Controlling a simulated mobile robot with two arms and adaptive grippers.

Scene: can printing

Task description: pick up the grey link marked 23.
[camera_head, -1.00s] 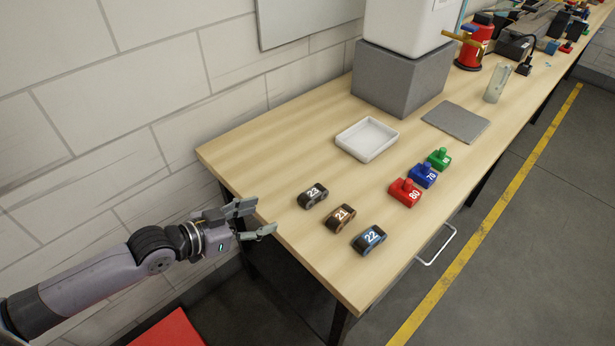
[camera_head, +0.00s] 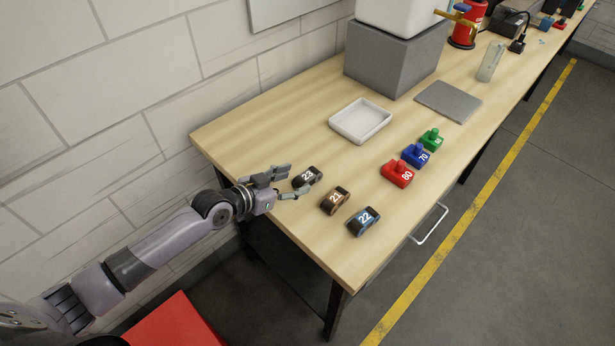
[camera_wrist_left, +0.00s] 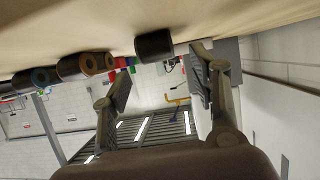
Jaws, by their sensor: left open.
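The grey link marked 23 (camera_head: 310,175) lies on the wooden table, its number facing up. My left gripper (camera_head: 297,180) is open and empty at the table's near left edge, its fingertips close to this link. In the left wrist view, which is upside down, the dark link (camera_wrist_left: 153,45) shows ahead, between the directions of the two spread fingers (camera_wrist_left: 163,75). I cannot tell whether the fingers touch it. My right gripper is not in view.
A brown link marked 21 (camera_head: 335,201) and a blue link marked 22 (camera_head: 364,221) lie to the right. Red (camera_head: 397,173), blue (camera_head: 416,155) and green (camera_head: 432,139) pieces lie beyond. A white tray (camera_head: 360,137) and a grey plate (camera_head: 447,102) lie farther back.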

